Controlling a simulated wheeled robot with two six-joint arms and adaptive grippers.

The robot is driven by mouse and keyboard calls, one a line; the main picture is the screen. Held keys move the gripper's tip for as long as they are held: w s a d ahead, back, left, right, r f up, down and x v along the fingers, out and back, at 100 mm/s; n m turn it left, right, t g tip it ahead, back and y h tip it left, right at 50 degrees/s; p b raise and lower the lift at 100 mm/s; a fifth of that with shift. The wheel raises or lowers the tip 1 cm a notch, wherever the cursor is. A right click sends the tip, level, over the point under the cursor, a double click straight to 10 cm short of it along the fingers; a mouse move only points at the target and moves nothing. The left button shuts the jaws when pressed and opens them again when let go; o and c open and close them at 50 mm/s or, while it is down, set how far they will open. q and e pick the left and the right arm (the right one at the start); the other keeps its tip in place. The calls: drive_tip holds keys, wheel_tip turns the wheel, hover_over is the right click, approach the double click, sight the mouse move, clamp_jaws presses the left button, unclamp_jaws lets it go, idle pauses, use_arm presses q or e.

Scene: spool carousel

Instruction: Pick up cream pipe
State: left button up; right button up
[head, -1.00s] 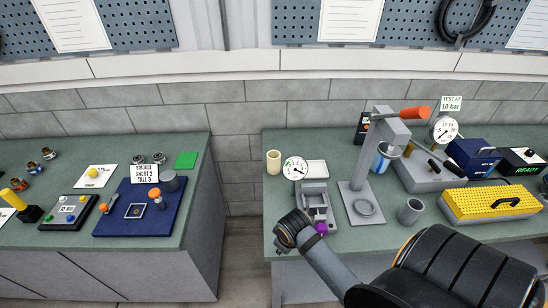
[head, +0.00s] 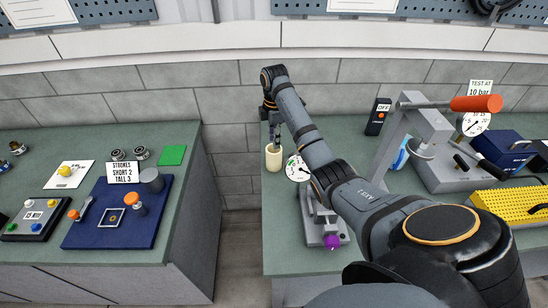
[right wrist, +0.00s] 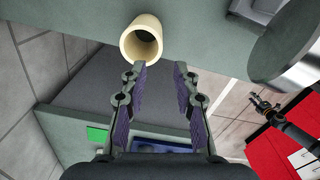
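The cream pipe (head: 273,158) is a short hollow cylinder standing upright at the left end of the right green bench. In the right wrist view the pipe (right wrist: 141,42) shows its open end, just beyond my fingertips and more in line with the left finger. My right gripper (head: 275,130) is above and close to the pipe in the head view. In the right wrist view my right gripper (right wrist: 160,68) is open, with nothing between its fingers. I cannot tell whether a fingertip touches the pipe.
A round gauge (head: 297,168) stands just right of the pipe, partly behind my arm. A grey fixture with a purple knob (head: 331,241) is nearer. A grey press (head: 410,130) with an orange handle stands further right. A gap separates the left bench (head: 190,200).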

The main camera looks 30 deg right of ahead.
sight(275, 155)
wheel_tip(275, 155, down, 4)
drive_tip(key=shift+f+p, duration=0.2)
drive_tip(key=shift+p, duration=0.3)
drive_tip(key=shift+w+d+f+p, duration=0.1)
drive_tip(key=shift+f+p, duration=0.35)
drive_tip(key=shift+f, duration=0.2)
wheel_tip(275, 155, down, 4)
drive_tip(key=shift+r+p, duration=0.1)
drive_tip(key=shift+p, duration=0.6)
use_arm(q)
drive_tip(key=r, duration=0.3)
drive_tip(key=shift+s+r, duration=0.2)
drive_tip(key=shift+r, duration=0.05)
use_arm(e)
drive_tip(key=shift+d+f, duration=0.1)
drive_tip(key=shift+f, duration=0.3)
use_arm(q)
drive_tip(key=shift+a, duration=0.15)
use_arm(e)
clamp_jaws()
drive_tip(key=shift+r, duration=0.1)
